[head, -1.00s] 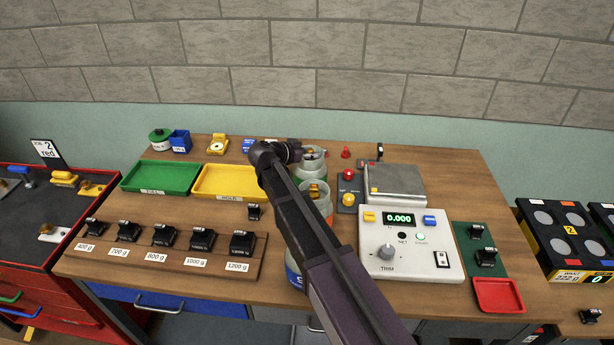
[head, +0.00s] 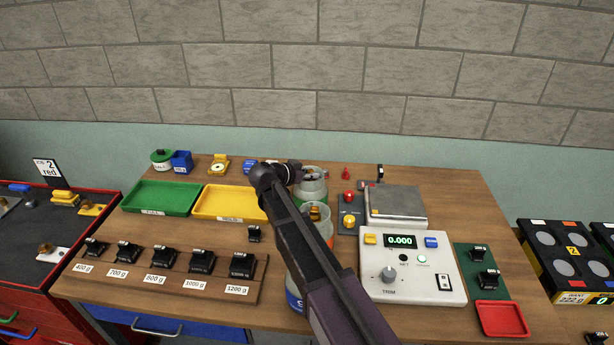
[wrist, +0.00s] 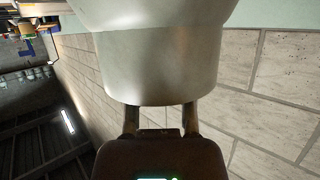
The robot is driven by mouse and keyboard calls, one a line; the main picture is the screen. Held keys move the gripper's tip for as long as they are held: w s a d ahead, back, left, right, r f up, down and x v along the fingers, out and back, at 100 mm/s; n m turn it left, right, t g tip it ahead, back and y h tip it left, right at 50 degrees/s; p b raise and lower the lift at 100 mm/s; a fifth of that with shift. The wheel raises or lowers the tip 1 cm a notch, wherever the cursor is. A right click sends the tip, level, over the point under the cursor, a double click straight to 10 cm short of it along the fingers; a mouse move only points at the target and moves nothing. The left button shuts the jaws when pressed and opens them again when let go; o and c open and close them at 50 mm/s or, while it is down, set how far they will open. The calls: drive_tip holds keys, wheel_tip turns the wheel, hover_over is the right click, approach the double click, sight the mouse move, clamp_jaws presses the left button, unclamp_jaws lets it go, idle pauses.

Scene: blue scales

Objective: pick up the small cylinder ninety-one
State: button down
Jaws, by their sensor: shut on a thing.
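In the wrist view my gripper (wrist: 161,116) is shut on a pale grey cylinder (wrist: 160,70) with a wider, rounded part at the top of the picture. The held piece fills the upper middle of that view, and no number can be read on it. In the head view my gripper (head: 296,172) is beyond the end of my dark arm, beside the rear glass jar (head: 314,190). The held piece cannot be made out clearly there. I cannot tell from the head view how high it is above the table.
A front jar (head: 318,220) with amber pieces stands close by my arm. A scale with a steel plate (head: 396,202) and a display box (head: 410,280) stand to the right. Green (head: 160,198) and yellow (head: 228,203) trays and a rack of black weights (head: 170,275) are left.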

drive_tip(key=shift+r+p, duration=4.7)
drive_tip(key=shift+r, duration=0.15)
drive_tip(key=shift+f+b, duration=0.65)
drive_tip(key=shift+d, duration=0.15)
